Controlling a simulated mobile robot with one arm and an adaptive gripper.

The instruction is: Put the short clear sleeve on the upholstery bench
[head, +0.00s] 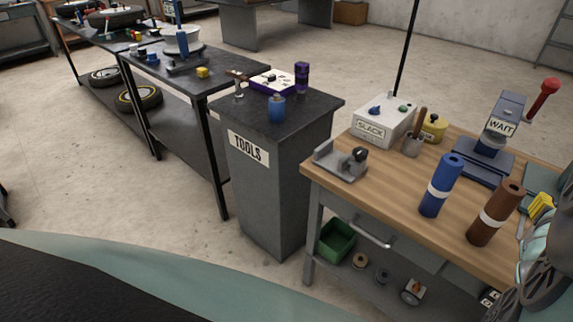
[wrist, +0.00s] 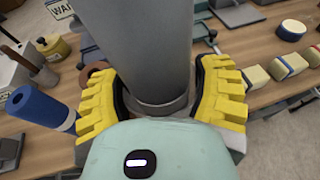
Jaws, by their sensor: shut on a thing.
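My gripper (wrist: 165,98) has yellow ribbed fingers closed on both sides of a smooth grey cylinder (wrist: 140,45), which rises out of the top of the wrist view. It looks like a sleeve, but I cannot tell whether it is clear or how long it is. In the head view, the gripper's yellow finger (head: 541,206) shows at the right edge, over the wooden bench (head: 385,215); the cylinder cannot be made out there. No bench has a readable upholstery label.
A blue roll (head: 441,185) and a brown roll (head: 495,213) stand upright on the wooden bench. Behind them are a SLACK box (head: 384,122), a yellow can (head: 434,128) and a WAIT stand (head: 503,125). A dark TOOLS cabinet (head: 262,180) stands to the left.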

